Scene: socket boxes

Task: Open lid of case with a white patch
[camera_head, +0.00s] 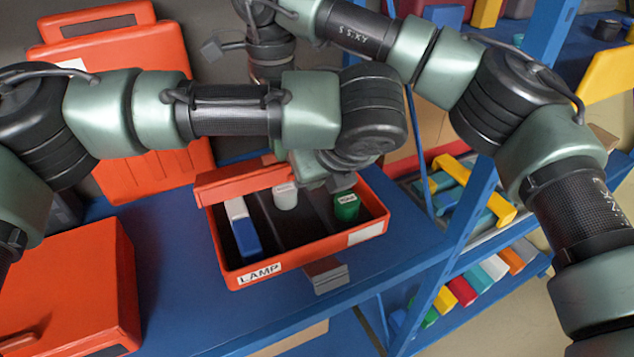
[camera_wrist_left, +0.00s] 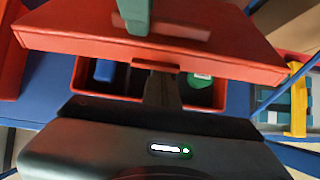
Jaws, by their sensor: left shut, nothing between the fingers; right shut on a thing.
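The orange case (camera_head: 310,250) sits on the blue bench, with a LAMP label on its front left and a plain white patch (camera_head: 366,232) at its front right. Its lid (camera_head: 235,182) is raised, and the inside shows; the lid also shows in the left wrist view (camera_wrist_left: 80,35). My left gripper (camera_wrist_left: 161,92) is shut and empty by the lid's edge, over the open case. My right gripper (camera_head: 271,68) comes down behind my left arm; its fingertips are hidden, and it appears shut on the lid.
The case holds a blue-and-white item (camera_head: 243,232), a white one (camera_head: 286,196) and a green one (camera_head: 346,206). Another orange case (camera_head: 75,275) stands at left. A large orange case (camera_head: 120,165) stands behind. Blue shelving with coloured blocks is at right.

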